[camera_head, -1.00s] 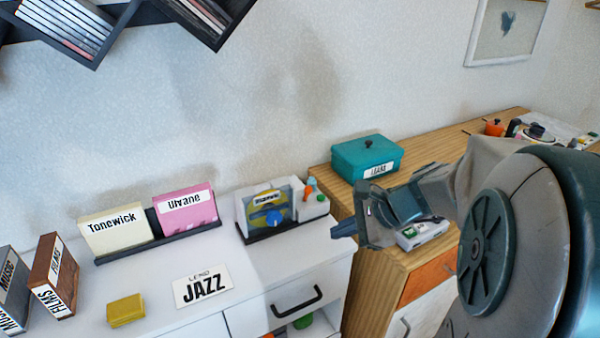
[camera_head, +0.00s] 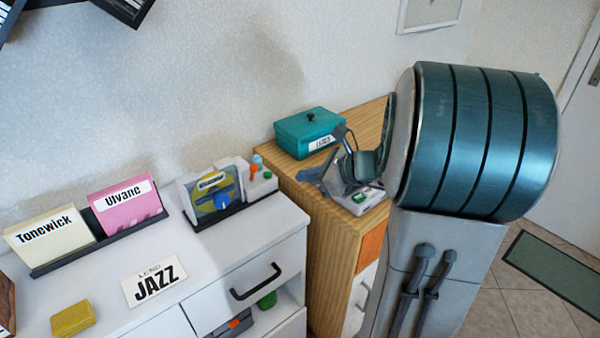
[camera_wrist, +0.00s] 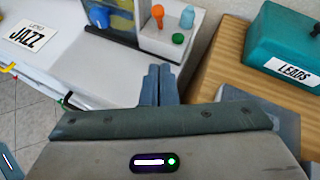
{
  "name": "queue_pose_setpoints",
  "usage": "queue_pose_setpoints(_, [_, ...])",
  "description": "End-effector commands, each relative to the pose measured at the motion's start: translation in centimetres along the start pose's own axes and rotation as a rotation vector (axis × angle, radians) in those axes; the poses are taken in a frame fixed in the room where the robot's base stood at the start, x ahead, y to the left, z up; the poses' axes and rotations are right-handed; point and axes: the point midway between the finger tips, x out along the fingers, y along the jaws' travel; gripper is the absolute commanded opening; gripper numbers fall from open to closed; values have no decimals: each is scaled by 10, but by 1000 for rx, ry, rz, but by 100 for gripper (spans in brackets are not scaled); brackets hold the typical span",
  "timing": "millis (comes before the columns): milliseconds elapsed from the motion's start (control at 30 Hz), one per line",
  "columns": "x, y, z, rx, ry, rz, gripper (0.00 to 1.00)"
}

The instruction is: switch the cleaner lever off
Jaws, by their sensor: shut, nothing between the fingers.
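The disc cleaner (camera_head: 213,193) stands at the back right of the white cabinet, with a disc and a blue knob (camera_head: 222,201) on its front. A white block (camera_head: 262,183) at its right carries a small orange-topped part (camera_wrist: 157,12), a pale blue bottle (camera_wrist: 187,17) and a green button (camera_wrist: 178,38). I cannot tell for sure which part is the lever or how it is set. My gripper (camera_head: 305,176) is right of the block, apart from it in the head view. In the wrist view my gripper (camera_wrist: 160,68) has its fingers together and empty, just below the block.
A teal box labelled LEADS (camera_head: 306,134) stands on the wooden cabinet (camera_head: 283,169) behind my gripper. Left are the record rack (camera_head: 100,242), the JAZZ card (camera_head: 154,280) and a yellow block (camera_head: 73,319).

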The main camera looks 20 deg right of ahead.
Motion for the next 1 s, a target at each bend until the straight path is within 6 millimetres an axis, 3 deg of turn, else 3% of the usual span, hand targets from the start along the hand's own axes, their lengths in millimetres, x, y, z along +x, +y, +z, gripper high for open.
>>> queue_pose_setpoints(367, [81,1,-1,-1,1,5,0])
queue_pose_setpoints(600, [101,1,24,-2,1,2,0])
queue_pose_setpoints(1000, [105,0,28,-1,0,1,0])
